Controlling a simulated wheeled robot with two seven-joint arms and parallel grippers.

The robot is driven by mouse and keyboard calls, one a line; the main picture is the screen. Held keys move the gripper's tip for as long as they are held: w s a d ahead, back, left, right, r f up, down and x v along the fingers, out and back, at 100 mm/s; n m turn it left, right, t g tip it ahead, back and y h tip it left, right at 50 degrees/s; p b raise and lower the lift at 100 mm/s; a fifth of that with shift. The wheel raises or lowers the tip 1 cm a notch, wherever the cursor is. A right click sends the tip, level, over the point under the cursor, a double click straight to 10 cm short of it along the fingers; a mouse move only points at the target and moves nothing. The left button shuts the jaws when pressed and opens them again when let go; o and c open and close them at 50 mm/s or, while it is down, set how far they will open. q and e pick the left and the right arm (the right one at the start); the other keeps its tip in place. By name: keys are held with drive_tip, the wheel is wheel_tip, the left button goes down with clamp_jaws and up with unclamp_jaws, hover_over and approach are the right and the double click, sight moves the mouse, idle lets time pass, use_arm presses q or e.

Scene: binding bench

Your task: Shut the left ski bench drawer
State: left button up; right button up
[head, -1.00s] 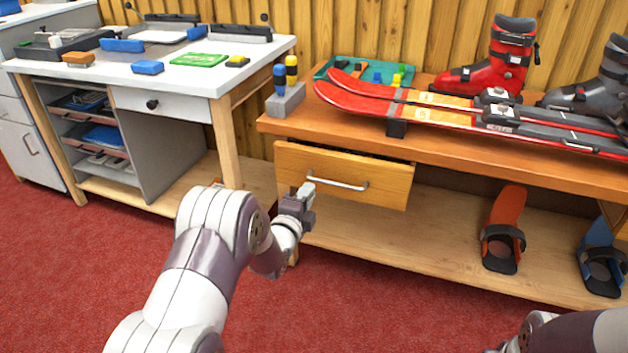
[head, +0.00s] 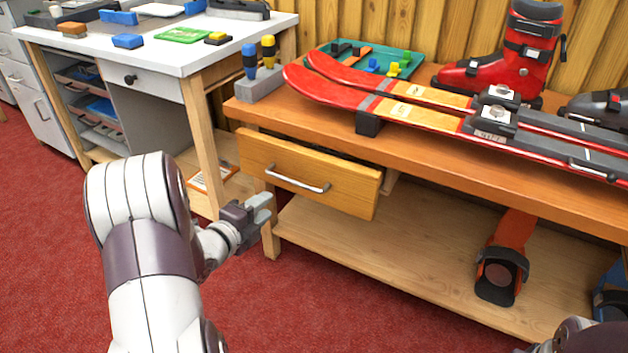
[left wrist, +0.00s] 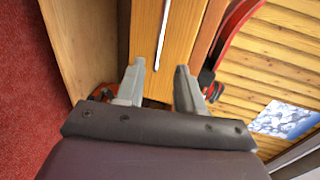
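The left ski bench drawer (head: 308,178) has a wooden front with a silver bar handle (head: 297,180). It stands out from the bench (head: 440,150), with a dark gap behind its top edge and part of its side showing at the right. My left gripper (head: 262,207) is in front of and below the drawer front's left part, apparently apart from it. In the left wrist view, my left gripper's fingers (left wrist: 160,82) are spread with nothing between them, and the drawer front (left wrist: 146,30) and handle (left wrist: 164,35) lie beyond. My right gripper is out of view.
Skis (head: 400,108), a red boot (head: 505,65), a teal tray (head: 415,66) and a grey tool block (head: 259,86) stand on the bench top. An orange snowshoe-like item (head: 503,262) is on the lower shelf. A white-topped table (head: 160,50) stands at left.

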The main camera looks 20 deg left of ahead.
use_arm(q)
drive_tip(key=b+x, duration=0.4)
drive_tip(key=x, duration=0.8)
drive_tip(key=shift+w+b, duration=0.3)
drive_tip(key=shift+b, duration=0.05)
clamp_jaws()
